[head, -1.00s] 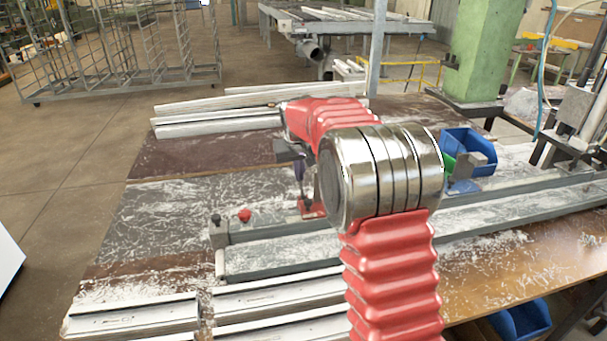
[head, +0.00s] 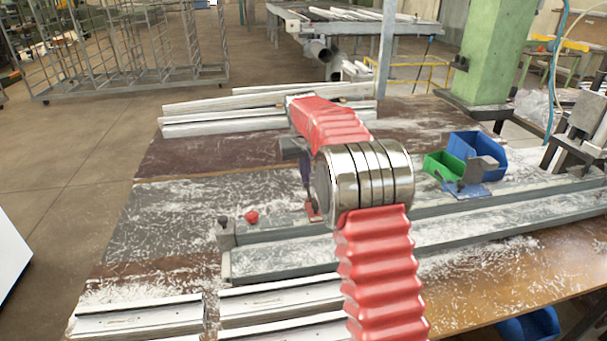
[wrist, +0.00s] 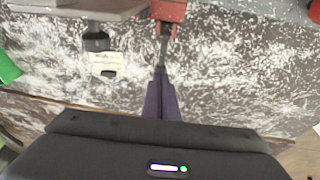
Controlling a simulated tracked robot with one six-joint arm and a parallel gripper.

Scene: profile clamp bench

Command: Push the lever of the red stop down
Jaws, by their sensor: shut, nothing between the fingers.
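The red stop (wrist: 168,11) shows at the top of the wrist view. Its dark lever (wrist: 164,45) points from it towards my gripper. In the head view only a small part of the red stop (head: 314,213) shows, mostly hidden behind my arm. My gripper (wrist: 160,73) has purple fingers that are shut and empty. Their tips are at the near end of the lever in the wrist view; I cannot tell whether they touch it. In the head view a purple finger (head: 305,174) points down just above the stop, partly covered by my arm.
A red knob (head: 251,217) sits left of the stop by the long grey rail (head: 460,207). A green bin (head: 440,164) and a blue bin (head: 478,147) stand to the right. White profiles (head: 222,122) lie behind. A grey fitting with a pale face (wrist: 104,62) is left of the lever.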

